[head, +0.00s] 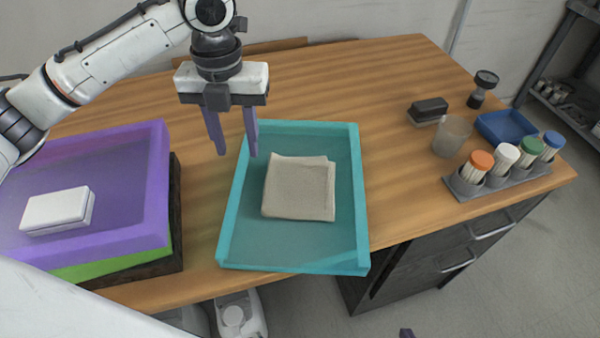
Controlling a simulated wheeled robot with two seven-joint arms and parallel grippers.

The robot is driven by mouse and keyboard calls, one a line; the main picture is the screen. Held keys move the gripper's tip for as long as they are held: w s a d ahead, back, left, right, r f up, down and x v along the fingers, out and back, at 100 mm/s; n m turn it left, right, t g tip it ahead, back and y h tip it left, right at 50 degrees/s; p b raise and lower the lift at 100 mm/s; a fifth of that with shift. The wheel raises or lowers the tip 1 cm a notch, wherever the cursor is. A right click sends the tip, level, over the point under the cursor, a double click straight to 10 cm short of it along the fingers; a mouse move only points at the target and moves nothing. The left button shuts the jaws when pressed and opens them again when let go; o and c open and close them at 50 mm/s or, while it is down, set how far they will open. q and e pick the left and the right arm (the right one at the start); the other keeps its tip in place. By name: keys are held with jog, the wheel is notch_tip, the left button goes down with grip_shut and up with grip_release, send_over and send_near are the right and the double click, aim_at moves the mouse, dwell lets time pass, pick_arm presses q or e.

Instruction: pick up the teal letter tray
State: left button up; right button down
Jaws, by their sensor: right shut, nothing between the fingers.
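The teal letter tray (233,226) lies on the wooden desk in the middle of the head view. A folded beige cloth (299,188) lies in it. Its front right corner sticks out past the desk's front edge. My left gripper (237,155) points down at the tray's back left corner. It is open and empty, with one finger left of the tray's left wall and the other by that wall; contact cannot be told. Only a small dark tip of my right gripper (406,333) shows at the bottom edge, shut, away from the tray.
Left stands a stack with a purple tray (130,215) on top, holding a white box (57,210). At the right are a vial rack (500,182), a cup (452,136), a blue tray (507,127) and a dark block (428,109). The desk behind the teal tray is clear.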

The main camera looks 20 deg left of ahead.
aim_at(241, 170)
pick_arm(q)
jog(key=shift+s+f, duration=0.2)
jog(key=shift+f, duration=0.45)
jog(key=shift+s+f, duration=0.15)
jog(key=shift+f, duration=1.4)
jog(key=shift+s+f, duration=0.1)
jog(key=shift+f, duration=1.45)
jog(key=shift+r, duration=0.1)
grip_shut()
